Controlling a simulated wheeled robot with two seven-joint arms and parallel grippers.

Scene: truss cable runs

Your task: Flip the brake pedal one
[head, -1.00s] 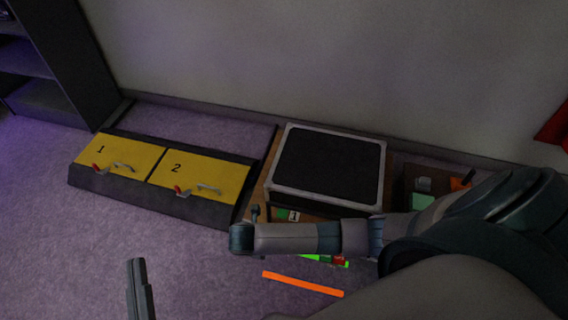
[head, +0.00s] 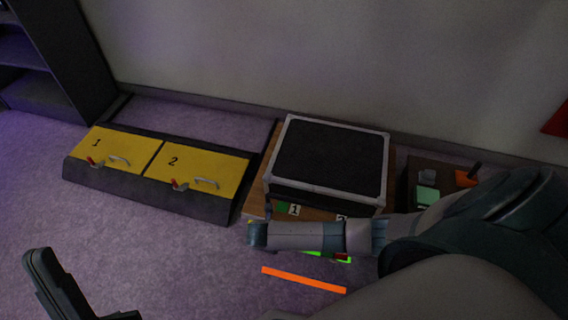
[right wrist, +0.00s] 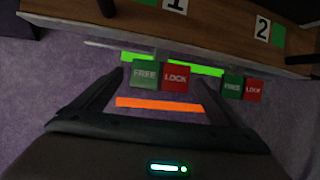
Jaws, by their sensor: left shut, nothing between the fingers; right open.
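Brake pedal one (right wrist: 160,76), below the label 1 (right wrist: 174,5) in the right wrist view, has a green FREE half and a red LOCK half side by side. A second FREE/LOCK pedal (right wrist: 243,87) is to its right, below the label 2 (right wrist: 262,28). My right gripper (right wrist: 170,74) is open, its fingers on either side of pedal one in the picture; contact cannot be told. In the head view my right arm hides most of the pedal area. My left gripper (head: 40,256) is shut and empty over the floor at lower left, far from the pedals.
An orange strip (head: 303,280) lies on the carpet in front of the wooden unit with a black-topped box (head: 331,162). Yellow panels 1 (head: 113,152) and 2 (head: 196,170) with handles stand to the left. An open bin (head: 412,180) is at right.

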